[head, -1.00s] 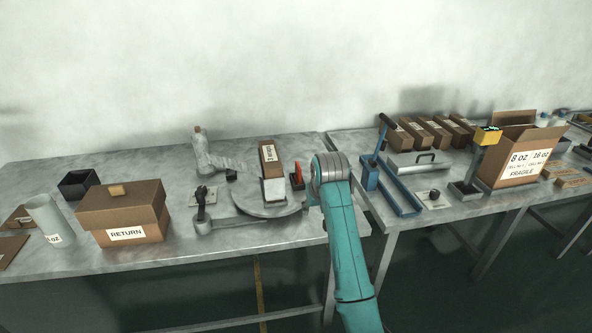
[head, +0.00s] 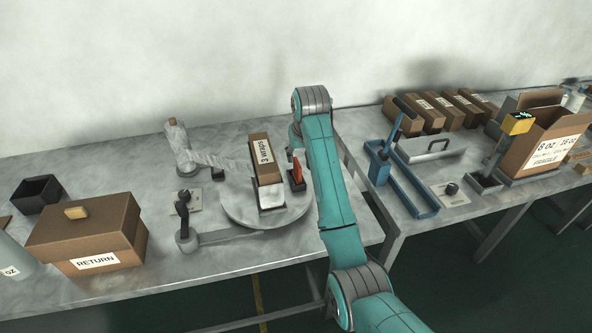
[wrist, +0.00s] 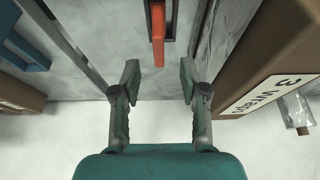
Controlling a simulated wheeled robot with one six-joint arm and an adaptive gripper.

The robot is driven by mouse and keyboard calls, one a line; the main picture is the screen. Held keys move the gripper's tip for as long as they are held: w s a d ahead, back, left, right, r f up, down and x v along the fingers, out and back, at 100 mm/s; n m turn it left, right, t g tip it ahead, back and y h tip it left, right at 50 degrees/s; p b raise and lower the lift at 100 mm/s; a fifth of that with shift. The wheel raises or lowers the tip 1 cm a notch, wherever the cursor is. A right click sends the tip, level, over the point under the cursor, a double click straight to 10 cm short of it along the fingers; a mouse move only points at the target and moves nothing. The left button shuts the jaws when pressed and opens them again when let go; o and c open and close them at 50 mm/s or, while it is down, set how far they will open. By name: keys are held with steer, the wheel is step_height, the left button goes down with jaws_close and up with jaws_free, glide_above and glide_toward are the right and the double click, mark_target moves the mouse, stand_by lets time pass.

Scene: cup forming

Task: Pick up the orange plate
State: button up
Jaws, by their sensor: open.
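The orange plate (head: 298,172) stands upright in a small dark holder (head: 297,186) on the left table, just right of the turntable. In the wrist view the orange plate (wrist: 157,38) is a narrow orange strip at the top middle. My gripper (wrist: 159,80) is open and empty, its two fingers spread to either side of the plate's line. The plate's near end lies close to the gap between the fingertips; how far below them it is I cannot tell. In the head view my arm hides most of the gripper.
A brown "3 Wraps" box (head: 260,152) stands on the turntable (head: 235,207), left of the plate; in the wrist view this box (wrist: 275,60) is close to the right finger. A blue lever tool (head: 385,165) stands on the right table, beyond a gap.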

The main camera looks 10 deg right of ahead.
mark_target(298, 162)
steer(key=shift+x, duration=4.35)
steer(key=shift+w+r, duration=0.1)
steer(key=shift+r, duration=0.05)
jaws_close()
